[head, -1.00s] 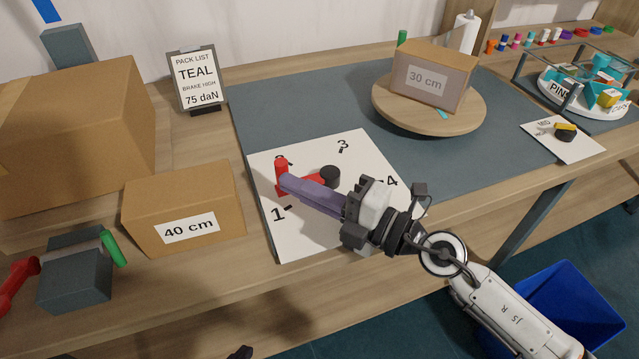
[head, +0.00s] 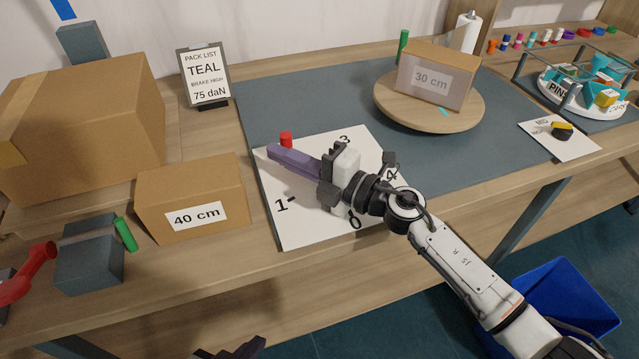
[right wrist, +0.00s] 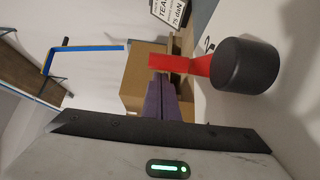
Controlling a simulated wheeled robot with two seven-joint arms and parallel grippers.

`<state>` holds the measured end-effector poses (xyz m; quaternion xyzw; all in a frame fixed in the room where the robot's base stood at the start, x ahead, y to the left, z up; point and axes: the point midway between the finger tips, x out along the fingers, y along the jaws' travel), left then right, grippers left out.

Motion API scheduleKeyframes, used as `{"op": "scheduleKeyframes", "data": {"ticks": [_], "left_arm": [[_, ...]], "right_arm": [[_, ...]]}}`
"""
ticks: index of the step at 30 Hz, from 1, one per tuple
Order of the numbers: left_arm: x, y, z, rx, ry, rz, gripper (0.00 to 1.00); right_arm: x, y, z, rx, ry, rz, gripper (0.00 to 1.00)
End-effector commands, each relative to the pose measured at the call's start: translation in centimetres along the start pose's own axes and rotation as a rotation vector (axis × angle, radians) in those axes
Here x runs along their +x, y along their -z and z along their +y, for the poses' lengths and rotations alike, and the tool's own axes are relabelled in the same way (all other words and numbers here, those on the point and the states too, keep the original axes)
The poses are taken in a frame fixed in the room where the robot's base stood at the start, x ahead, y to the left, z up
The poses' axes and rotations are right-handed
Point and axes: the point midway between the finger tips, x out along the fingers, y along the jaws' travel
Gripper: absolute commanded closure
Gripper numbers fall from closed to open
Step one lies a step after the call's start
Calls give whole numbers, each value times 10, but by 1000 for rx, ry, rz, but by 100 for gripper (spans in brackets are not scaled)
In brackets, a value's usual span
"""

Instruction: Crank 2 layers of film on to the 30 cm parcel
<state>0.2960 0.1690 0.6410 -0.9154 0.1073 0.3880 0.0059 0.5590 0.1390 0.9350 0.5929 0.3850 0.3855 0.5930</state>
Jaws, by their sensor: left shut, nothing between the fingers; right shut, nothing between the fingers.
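The 30 cm parcel (head: 433,84) sits on a round wooden turntable (head: 390,108) at the back right. Its front face looks greyish and slightly sheer. The crank stands on a white board (head: 300,228) numbered around it. The right wrist view shows the red crank arm (right wrist: 182,63) and a black cylinder (right wrist: 245,66) beside the fingers (right wrist: 162,100); contact is unclear. My left gripper (head: 235,348) is shut and partly visible at the bottom edge.
A 40 cm box (head: 170,195) and a larger box (head: 85,125) stand left. A sign (head: 205,75) reads TEAL, brake HIGH, 75 daN. A grey block with red lever (head: 30,275) is front left. A small board with a yellow-black knob (head: 562,130) lies right. A blue bin (head: 565,305) is below.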

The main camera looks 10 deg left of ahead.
Motion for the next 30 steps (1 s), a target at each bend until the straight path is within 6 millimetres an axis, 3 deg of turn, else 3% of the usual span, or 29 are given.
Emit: {"op": "scheduleKeyframes", "data": {"ticks": [30], "left_arm": [[3,-4,0,-2,0,-2,100]], "right_arm": [[9,-13,0,0,0,1,100]]}}
